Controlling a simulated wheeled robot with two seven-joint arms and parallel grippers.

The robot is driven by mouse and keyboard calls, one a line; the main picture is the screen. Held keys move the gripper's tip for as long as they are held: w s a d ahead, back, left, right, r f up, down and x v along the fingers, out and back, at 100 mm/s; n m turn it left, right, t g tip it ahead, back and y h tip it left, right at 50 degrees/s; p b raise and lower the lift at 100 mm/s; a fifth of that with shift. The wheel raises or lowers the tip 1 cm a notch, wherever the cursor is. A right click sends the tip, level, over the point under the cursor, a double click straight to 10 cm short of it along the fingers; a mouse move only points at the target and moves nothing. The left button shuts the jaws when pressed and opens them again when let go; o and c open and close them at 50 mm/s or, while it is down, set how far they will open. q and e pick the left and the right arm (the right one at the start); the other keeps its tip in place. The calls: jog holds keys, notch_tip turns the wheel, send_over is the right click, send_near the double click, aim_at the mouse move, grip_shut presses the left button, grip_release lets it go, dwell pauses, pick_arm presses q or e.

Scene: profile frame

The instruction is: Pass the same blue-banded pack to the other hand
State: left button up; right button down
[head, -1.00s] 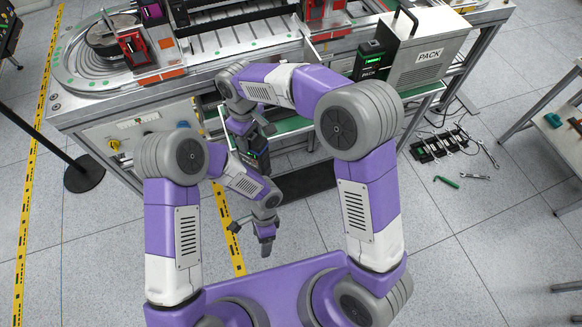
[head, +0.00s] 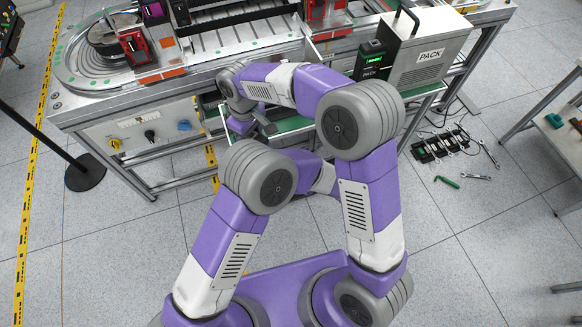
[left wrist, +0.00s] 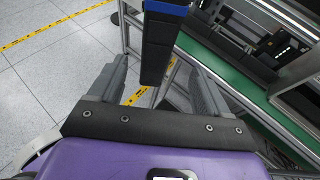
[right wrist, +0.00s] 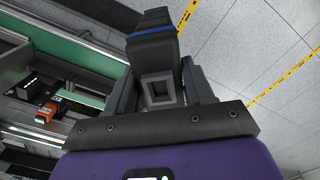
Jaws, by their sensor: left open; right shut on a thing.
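The dark blue-banded pack (right wrist: 152,50) is in my right gripper (right wrist: 158,82), whose fingers are shut on its near end in the right wrist view. The blue band crosses the pack beyond the fingertips. In the left wrist view the pack (left wrist: 157,52) reaches down from the top edge, between the two spread fingers of my left gripper (left wrist: 156,75). The left fingers are open, with a gap on each side of the pack. In the head view my left gripper is hidden behind my right arm, and the pack is hard to make out.
A workbench with a conveyor track (head: 75,70) stands ahead, with a green shelf (head: 292,124) at its front. A grey PACK box (head: 430,62) and a black device with a green display (head: 371,60) are at right. Tools (head: 440,146) lie on the floor.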

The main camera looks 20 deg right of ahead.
pick_arm(q)
jog(key=x, duration=1)
jog(key=shift+a+f, duration=0.1)
jog(key=shift+f, duration=0.05)
jog(key=c, duration=1.3)
jog(key=shift+c, duration=0.7)
pick_arm(e)
jog(key=c, duration=0.8)
grip_release()
jog(key=shift+a, duration=0.1)
pick_arm(q)
grip_shut()
pick_arm(e)
jog(key=o, duration=0.5)
jog(key=shift+c, duration=0.2)
notch_tip(320, 180, up, 12)
